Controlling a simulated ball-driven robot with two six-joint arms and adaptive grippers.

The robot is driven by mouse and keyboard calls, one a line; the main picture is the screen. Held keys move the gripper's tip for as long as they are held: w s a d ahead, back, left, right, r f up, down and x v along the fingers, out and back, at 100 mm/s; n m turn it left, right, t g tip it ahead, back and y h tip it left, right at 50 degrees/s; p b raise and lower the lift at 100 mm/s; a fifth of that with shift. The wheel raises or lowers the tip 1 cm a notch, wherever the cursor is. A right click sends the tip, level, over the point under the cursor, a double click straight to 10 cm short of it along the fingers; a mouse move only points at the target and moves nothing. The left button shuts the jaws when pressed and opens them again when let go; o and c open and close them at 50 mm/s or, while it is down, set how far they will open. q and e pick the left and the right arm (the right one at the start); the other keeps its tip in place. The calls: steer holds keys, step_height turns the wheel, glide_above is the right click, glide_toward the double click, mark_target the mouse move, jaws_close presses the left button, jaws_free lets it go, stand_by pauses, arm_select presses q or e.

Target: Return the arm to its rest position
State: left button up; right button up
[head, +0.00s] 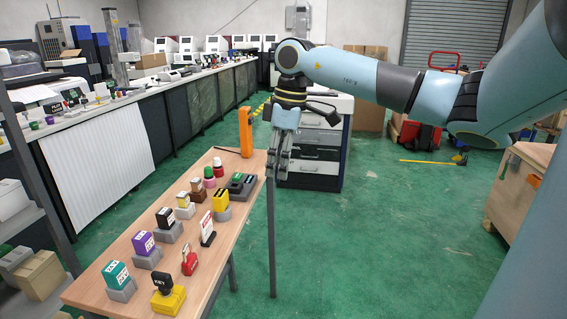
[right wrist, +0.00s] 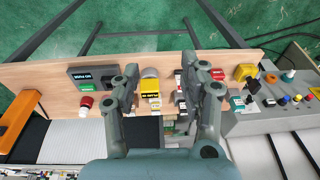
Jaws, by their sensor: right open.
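My right arm reaches in from the right in the head view. Its right gripper (head: 277,165) points down just beyond the far right edge of the wooden table (head: 92,288). In the right wrist view the right gripper (right wrist: 163,75) has its two fingers spread apart above the table edge, with nothing held between them. A yellow block (right wrist: 150,88) on the table shows in the gap between the fingers, apart from them. My left gripper is not in view.
Coloured blocks on grey bases, a red padlock-like item (head: 189,260) and a dark device (head: 240,184) stand on the table. An orange upright part (head: 245,130) is at its far end. Open green floor (head: 380,240) lies to the right. A long workbench (head: 190,80) runs behind.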

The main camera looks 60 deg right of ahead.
stand_by(0.6)
steer(key=s+a+f+m+t+y+b, duration=0.2)
steer(key=a+f+t+y, duration=0.1)
steer(key=a+f, duration=0.65)
steer(key=s+a+f+m+t+y+b, duration=0.25)
steer(key=a+f, duration=0.35)
steer(key=f, duration=0.7)
steer(key=s+a+f+m+t+y+b, duration=0.2)
steer(key=a+f+t+y, duration=0.15)
steer(key=a+f, duration=0.55)
steer(key=s+d+f+m+h+b, duration=0.15)
steer(key=s+f+h, duration=0.3)
steer(key=f, duration=0.45)
steer(key=s+d+f+m+h, duration=0.2)
steer(key=s+d+f+h, duration=0.15)
steer(key=s+f, duration=0.4)
steer(key=s+f+n+g+h, duration=0.1)
steer(key=s+f+g, duration=0.3)
steer(key=s, duration=0.6)
steer(key=s+f+n+g+h, duration=0.2)
steer(key=s+f+n+g, duration=0.2)
steer(key=s+f, duration=0.3)
steer(key=s+g, duration=0.1)
steer(key=s, duration=0.2)
steer(key=shift+s+f+g, duration=0.25)
steer(key=shift+f+g, duration=0.05)
steer(key=shift+f, duration=0.05)
